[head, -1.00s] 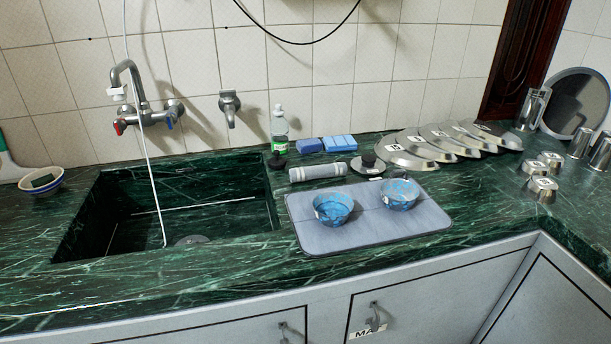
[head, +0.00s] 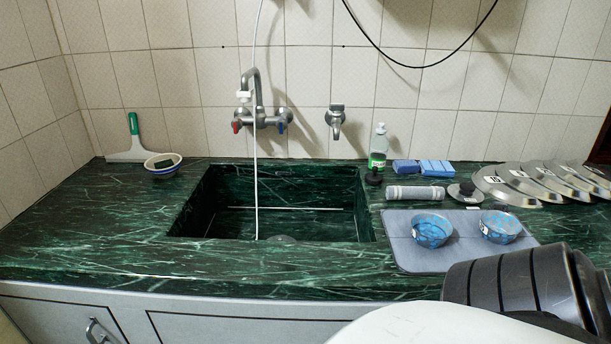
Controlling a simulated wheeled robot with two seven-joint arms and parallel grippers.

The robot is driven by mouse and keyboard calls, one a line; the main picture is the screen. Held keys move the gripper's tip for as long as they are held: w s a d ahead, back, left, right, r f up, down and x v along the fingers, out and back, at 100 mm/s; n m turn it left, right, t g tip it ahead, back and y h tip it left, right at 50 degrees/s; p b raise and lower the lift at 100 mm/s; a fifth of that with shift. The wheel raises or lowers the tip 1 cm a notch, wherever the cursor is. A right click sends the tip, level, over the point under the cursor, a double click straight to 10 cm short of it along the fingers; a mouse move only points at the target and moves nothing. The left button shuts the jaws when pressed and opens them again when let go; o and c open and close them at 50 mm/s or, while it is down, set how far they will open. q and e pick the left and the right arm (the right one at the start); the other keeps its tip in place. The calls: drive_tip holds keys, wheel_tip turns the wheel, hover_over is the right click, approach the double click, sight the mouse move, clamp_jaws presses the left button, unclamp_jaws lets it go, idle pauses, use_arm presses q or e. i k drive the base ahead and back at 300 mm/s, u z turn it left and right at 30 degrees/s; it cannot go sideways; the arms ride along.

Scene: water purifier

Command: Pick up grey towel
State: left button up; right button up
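A grey rolled bundle with banded ends, which looks like the grey towel (head: 415,192), lies on the green marble counter right of the sink. It lies behind the grey mat and in front of two blue sponges. Neither of my grippers is in view. Part of my own arm, white and dark grey, fills the lower right corner and covers the mat's front right corner.
A grey mat (head: 408,253) holds two blue bowls (head: 431,230) (head: 499,227). A soap bottle (head: 378,148), blue sponges (head: 422,167), a dark-knobbed lid (head: 466,192) and several metal lids (head: 508,184) surround the towel. The sink (head: 300,222) is left; the counter (head: 90,230) further left is mostly clear.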

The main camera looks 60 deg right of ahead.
sight(395, 192)
drive_tip(key=u, duration=0.9)
drive_tip(key=k, duration=1)
drive_tip(key=z, duration=0.95)
